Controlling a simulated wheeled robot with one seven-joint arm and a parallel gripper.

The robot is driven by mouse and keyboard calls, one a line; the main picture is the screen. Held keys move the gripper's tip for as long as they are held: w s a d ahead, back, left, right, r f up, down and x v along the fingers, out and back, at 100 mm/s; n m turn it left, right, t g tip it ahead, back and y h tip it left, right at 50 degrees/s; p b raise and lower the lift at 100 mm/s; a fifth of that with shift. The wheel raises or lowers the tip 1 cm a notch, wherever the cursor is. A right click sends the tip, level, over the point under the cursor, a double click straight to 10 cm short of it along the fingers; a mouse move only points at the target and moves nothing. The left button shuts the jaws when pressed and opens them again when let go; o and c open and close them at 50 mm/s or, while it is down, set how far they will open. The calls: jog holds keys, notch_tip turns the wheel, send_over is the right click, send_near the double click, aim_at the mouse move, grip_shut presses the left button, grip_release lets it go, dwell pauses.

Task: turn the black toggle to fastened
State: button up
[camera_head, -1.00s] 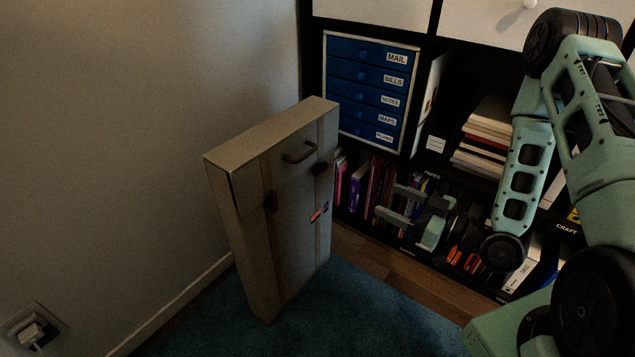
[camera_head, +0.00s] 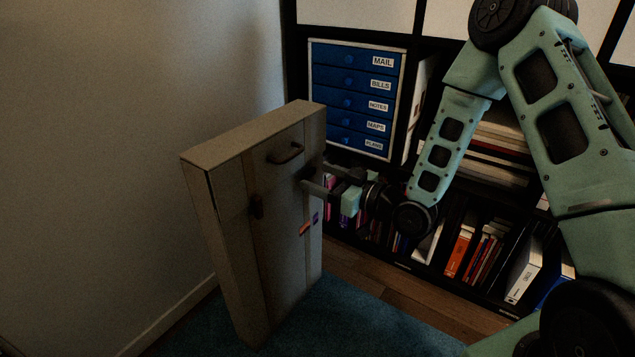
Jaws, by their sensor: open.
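A tall beige case (camera_head: 275,250) stands upright on the blue carpet, its front facing right. The right black toggle (camera_head: 307,173) is at the upper right and is partly hidden by my gripper. My gripper (camera_head: 315,175) is open, its two grey fingers pointing left at the right toggle, one higher and one lower. I cannot tell whether they touch it.
A dark shelf stands behind with a blue drawer unit (camera_head: 352,98), stacked papers and books. Small orange and purple stickers (camera_head: 306,229) are on the case front. The wall is close on the left. Carpet (camera_head: 345,320) is clear in front.

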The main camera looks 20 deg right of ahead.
jog(key=shift+w+a, duration=0.45)
jog(key=shift+w, duration=0.15)
jog(key=c, duration=1)
